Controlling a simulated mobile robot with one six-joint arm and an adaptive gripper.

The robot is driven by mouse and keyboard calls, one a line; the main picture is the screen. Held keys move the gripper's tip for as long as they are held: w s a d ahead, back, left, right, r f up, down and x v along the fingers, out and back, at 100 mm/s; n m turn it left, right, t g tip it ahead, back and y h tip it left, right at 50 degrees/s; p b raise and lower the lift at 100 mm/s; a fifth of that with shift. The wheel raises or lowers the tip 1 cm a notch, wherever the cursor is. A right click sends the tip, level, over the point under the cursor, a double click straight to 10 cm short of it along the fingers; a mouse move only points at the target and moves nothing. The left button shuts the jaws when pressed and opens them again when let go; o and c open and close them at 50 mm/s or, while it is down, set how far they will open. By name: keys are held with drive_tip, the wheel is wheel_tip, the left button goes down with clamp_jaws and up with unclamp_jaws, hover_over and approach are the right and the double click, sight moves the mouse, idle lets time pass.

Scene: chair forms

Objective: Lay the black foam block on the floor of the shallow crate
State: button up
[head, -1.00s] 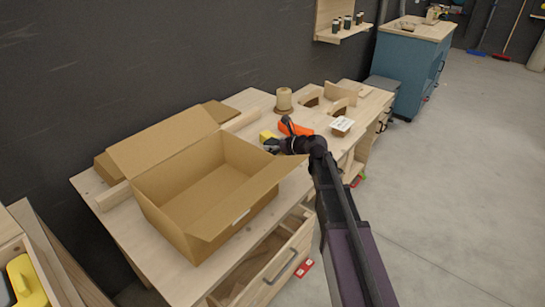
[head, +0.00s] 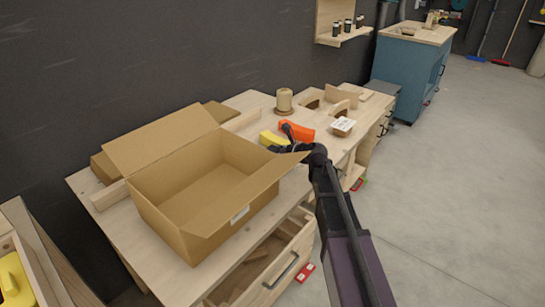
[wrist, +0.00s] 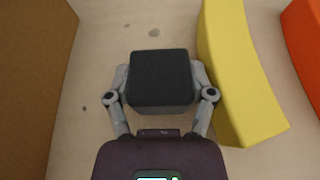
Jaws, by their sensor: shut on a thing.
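The black foam block (wrist: 160,80) is between the two fingers of my gripper (wrist: 160,88) in the wrist view, with pale bench top around it. My gripper is shut on it. In the head view my gripper (head: 280,148) is just right of the open cardboard box, partly behind its right flap, and the block is hard to make out there. The box (head: 170,222) is the crate-like container on the bench, with flaps spread and a bare floor. Its brown side also shows at the left of the wrist view (wrist: 32,70).
A curved yellow piece (wrist: 238,80) lies close to the right of my gripper, with an orange piece (wrist: 306,35) beyond it. A spool (head: 284,101) and a small white-topped tub (head: 342,126) stand further along the bench. A drawer (head: 265,272) is open below.

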drive_tip(key=shift+f, duration=0.1)
idle(0.3)
drive_tip(key=shift+f, duration=0.15)
drive_tip(key=o, duration=0.5)
drive_tip(key=shift+c, duration=0.2)
drive_tip(key=shift+r, duration=0.25)
drive_tip(key=p+v, duration=0.4)
drive_tip(key=v, duration=0.8)
drive_tip(key=shift+p, duration=0.3)
